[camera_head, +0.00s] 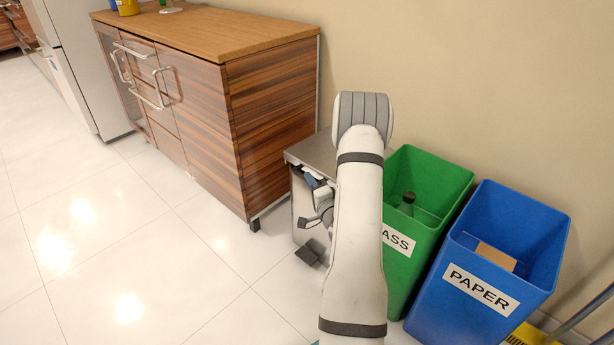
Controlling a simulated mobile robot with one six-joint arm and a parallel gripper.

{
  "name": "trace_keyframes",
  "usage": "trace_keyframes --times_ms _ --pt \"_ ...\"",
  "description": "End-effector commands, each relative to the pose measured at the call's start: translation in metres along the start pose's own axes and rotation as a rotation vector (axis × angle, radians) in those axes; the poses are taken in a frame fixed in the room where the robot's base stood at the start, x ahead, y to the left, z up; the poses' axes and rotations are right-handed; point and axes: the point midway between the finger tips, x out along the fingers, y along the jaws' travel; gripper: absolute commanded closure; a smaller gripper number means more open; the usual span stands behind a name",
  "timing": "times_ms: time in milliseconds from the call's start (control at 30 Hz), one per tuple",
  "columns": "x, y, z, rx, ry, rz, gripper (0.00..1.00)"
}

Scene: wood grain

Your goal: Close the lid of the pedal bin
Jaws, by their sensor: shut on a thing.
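The pedal bin (299,214) is a silver metal box between the wooden cabinet and the green bin, partly hidden behind my arm. Its grey lid (314,152) lies flat or nearly flat over the top; a dark strip shows under its front edge, and I cannot tell whether it is fully down. The black pedal (307,252) sticks out at the floor. My gripper (303,174) is at the lid's front edge, shut on the lid as far as I can see; the fingertips are small and partly hidden.
A green bin (430,172) with a bottle and a blue PAPER bin (510,235) with a cardboard piece stand at the right. A wooden cabinet (265,130) stands close on the left. The tiled floor (150,240) in front is clear.

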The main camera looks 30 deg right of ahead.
Motion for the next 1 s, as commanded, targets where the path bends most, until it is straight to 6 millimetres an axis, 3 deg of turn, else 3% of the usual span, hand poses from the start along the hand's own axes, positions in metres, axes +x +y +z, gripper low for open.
trace_keyframes --times_ms 133,467,800,1000 --pt "-0.001 -0.001 -0.007 -0.001 0.011 -0.004 0.77" --pt "-0.007 -0.001 -0.008 0.001 0.013 0.002 0.77" --pt "-0.061 -0.001 -0.007 0.001 0.014 0.003 0.77" --pt "-0.077 -0.001 -0.007 -0.001 0.013 0.0 0.77"
